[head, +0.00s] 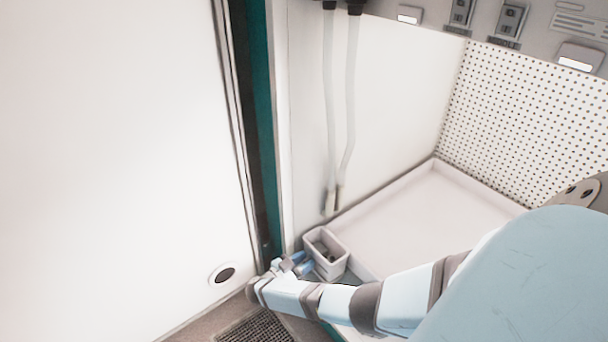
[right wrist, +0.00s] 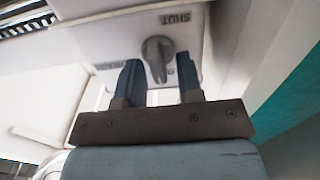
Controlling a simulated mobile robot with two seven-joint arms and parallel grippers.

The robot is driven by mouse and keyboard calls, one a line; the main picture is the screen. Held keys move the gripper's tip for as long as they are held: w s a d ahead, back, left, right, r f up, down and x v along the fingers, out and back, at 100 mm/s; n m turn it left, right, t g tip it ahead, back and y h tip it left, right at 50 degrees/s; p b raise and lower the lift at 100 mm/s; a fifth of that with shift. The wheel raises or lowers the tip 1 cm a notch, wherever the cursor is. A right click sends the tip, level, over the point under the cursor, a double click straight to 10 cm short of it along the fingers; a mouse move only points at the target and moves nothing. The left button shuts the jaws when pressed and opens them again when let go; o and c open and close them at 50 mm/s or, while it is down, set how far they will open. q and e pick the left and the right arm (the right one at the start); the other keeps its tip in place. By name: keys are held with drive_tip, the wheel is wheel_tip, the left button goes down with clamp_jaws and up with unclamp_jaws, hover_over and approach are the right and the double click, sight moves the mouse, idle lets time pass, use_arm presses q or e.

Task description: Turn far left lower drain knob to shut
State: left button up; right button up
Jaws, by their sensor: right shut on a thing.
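The drain knob (right wrist: 157,50) is a grey lever-like knob on a pale panel (right wrist: 95,45) in the right wrist view. An upside-down SHUT label (right wrist: 175,18) is printed above it, and a second, blurred label (right wrist: 122,65) lies to its left. My right gripper (right wrist: 160,70) has one blue finger on each side of the knob and is shut on it. The knob's ridge stands roughly upright in that picture, tilted slightly. In the head view my right gripper (head: 297,263) is low at the chamber's front corner, and I cannot make out the knob there. My left gripper is not in view.
A small white bin (head: 338,268) with dark items stands just right of my gripper. A white tray floor (head: 430,205) and a perforated wall (head: 530,100) lie behind. Two hoses (head: 328,110) hang down. A large white door panel (head: 110,160) fills the left, with a floor grate (head: 258,328) below.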

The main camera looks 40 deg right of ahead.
drive_tip(key=n, duration=0.6)
drive_tip(key=shift+w+f, duration=0.1)
drive_tip(key=shift+w, duration=0.15)
drive_tip(key=n, duration=0.5)
drive_tip(key=shift+w+f, duration=0.15)
drive_tip(key=n, duration=0.6)
drive_tip(key=shift+w+f, duration=0.1)
drive_tip(key=shift+f, duration=0.2)
drive_tip(key=shift+n, duration=0.4)
drive_tip(key=o, duration=0.6)
drive_tip(key=shift+c, duration=0.2)
